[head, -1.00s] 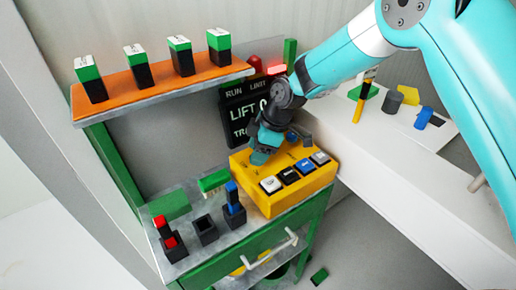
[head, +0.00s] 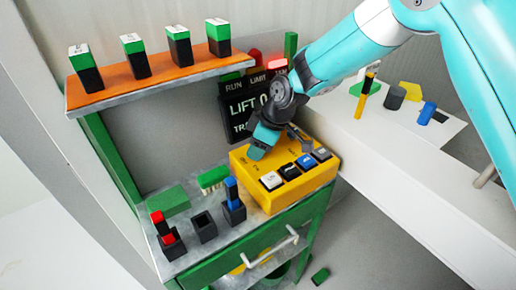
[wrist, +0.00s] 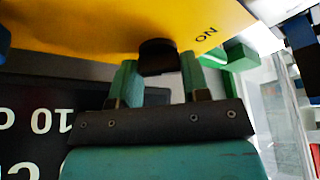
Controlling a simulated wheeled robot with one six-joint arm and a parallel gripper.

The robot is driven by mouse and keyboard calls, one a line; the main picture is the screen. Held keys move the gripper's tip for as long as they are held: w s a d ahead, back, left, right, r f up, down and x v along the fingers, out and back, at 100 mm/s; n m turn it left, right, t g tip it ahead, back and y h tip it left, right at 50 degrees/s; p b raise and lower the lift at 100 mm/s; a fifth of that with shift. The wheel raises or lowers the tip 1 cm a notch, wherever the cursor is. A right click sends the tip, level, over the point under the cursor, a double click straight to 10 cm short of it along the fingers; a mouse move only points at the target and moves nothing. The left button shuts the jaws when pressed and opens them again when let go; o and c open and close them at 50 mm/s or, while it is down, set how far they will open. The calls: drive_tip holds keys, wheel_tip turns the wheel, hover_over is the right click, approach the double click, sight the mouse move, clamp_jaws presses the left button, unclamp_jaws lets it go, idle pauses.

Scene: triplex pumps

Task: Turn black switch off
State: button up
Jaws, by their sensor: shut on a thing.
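The yellow control box (head: 318,182) stands on the cart top, with several square buttons along its front edge. My gripper (head: 257,152) reaches down onto the box's back left part and hides the black switch in the head view. In the wrist view the black switch (wrist: 158,57) stands out from the yellow face, between the two fingers of my gripper (wrist: 160,78). The gripper is shut on it. The word ON is printed on the box to the right of the switch in the wrist view. The switch's exact angle is hard to tell.
A black display board (head: 243,112) stands close behind my gripper. An orange shelf (head: 150,82) with several green-topped blocks is above left. Black holders (head: 205,228) with red and blue pieces stand left of the box. A white bench (head: 370,165) is at the right.

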drive_tip(key=m+t, duration=0.1)
drive_tip(key=m, duration=0.1)
drive_tip(key=m+b, duration=0.1)
drive_tip(key=m, duration=0.1)
drive_tip(key=shift+m+t+h, duration=0.3)
drive_tip(key=shift+t+h, duration=0.1)
drive_tip(key=shift+r+m+t+h+b, duration=0.1)
drive_tip(key=shift+m+t+h+b, duration=0.45)
drive_tip(key=shift+m, duration=1.35)
drive_tip(key=o, duration=0.6)
drive_tip(key=shift+o, duration=0.2)
drive_tip(key=b+v, duration=0.2)
drive_tip(key=v, duration=1.5)
drive_tip(key=shift+r, duration=0.25)
drive_tip(key=shift+s+d, duration=0.1)
